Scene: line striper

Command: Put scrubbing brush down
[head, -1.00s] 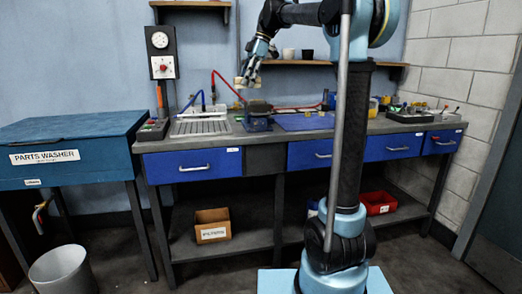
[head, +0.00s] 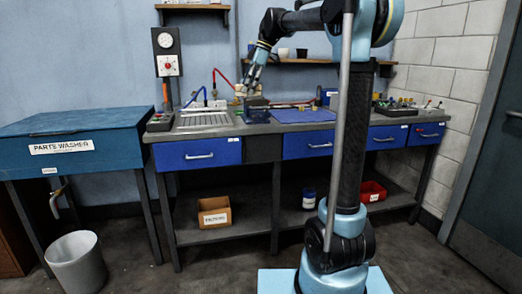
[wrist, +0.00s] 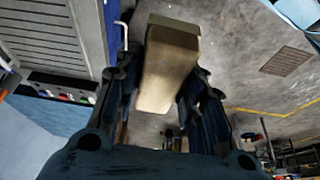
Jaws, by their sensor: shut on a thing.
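The scrubbing brush, a beige block (wrist: 170,62), is between the two dark fingers of my gripper (wrist: 163,90) in the wrist view. The gripper is shut on it. In the head view my gripper (head: 248,84) points down above the left-middle part of the workbench, near a dark blue vise-like block (head: 257,112). The brush (head: 240,90) shows there as a small tan shape at the fingertips. I cannot tell how far it is from the bench top. Its bristles are not clearly seen.
The workbench (head: 330,124) has a ribbed drain plate (head: 204,120) at left and a blue mat (head: 302,115) in the middle. Fittings crowd its right end. A shelf (head: 310,62) hangs behind. A blue parts washer (head: 70,140) stands at left.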

